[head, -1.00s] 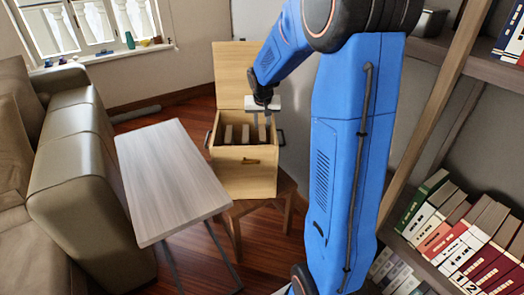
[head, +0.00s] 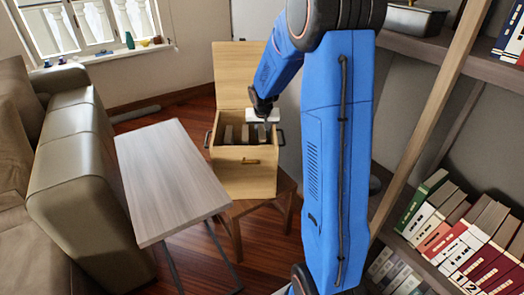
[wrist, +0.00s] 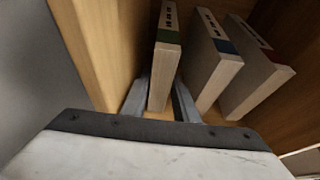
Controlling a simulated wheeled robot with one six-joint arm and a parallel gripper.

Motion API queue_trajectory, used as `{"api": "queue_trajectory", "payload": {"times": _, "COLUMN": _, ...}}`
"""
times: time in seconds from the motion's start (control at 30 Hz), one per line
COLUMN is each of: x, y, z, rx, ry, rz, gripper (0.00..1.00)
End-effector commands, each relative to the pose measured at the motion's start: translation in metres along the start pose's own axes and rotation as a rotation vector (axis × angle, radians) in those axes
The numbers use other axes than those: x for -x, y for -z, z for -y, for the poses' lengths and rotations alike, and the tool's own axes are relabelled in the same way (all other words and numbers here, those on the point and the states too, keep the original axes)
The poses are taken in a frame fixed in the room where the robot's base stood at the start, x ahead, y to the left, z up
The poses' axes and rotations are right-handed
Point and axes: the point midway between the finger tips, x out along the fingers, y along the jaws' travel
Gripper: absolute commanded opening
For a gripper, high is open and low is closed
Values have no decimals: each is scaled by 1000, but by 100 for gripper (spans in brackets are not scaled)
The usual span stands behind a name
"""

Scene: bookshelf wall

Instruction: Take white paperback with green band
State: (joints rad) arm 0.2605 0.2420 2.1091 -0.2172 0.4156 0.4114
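The white paperback with a green band (wrist: 160,75) stands upright in the wooden chest (head: 245,185), nearest the chest's left wall in the wrist view. My gripper (wrist: 160,100) has one finger on each side of this book, close to its faces. The fingers look open around it, with a small gap showing on the right side. In the head view my gripper (head: 262,125) is low in the chest opening, and its fingertips are hidden.
Right of it in the wrist view stand a book with a blue band (wrist: 213,65) and one with a red band (wrist: 258,75). The chest's lid (head: 238,70) is raised at the back. A grey table (head: 165,180) and a bookshelf (head: 405,130) flank the chest.

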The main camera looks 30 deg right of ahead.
Motion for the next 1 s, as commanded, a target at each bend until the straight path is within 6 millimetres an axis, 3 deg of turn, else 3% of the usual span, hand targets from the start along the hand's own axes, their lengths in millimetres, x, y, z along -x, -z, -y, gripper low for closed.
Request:
{"api": "queue_trajectory", "payload": {"times": 0.53, "x": -4, "y": -2, "z": 0, "rx": 0, "ry": 0, "rz": 0, "gripper": 27}}
{"api": "queue_trajectory", "payload": {"times": 0.63, "x": -4, "y": -2, "z": 0, "rx": 0, "ry": 0, "rz": 0, "gripper": 3}}
{"api": "queue_trajectory", "payload": {"times": 0.67, "x": -4, "y": -2, "z": 0, "rx": 0, "ry": 0, "rz": 0, "gripper": 0}}
{"api": "queue_trajectory", "payload": {"times": 1.0, "x": -4, "y": -2, "z": 0, "rx": 0, "ry": 0, "rz": 0, "gripper": 0}}
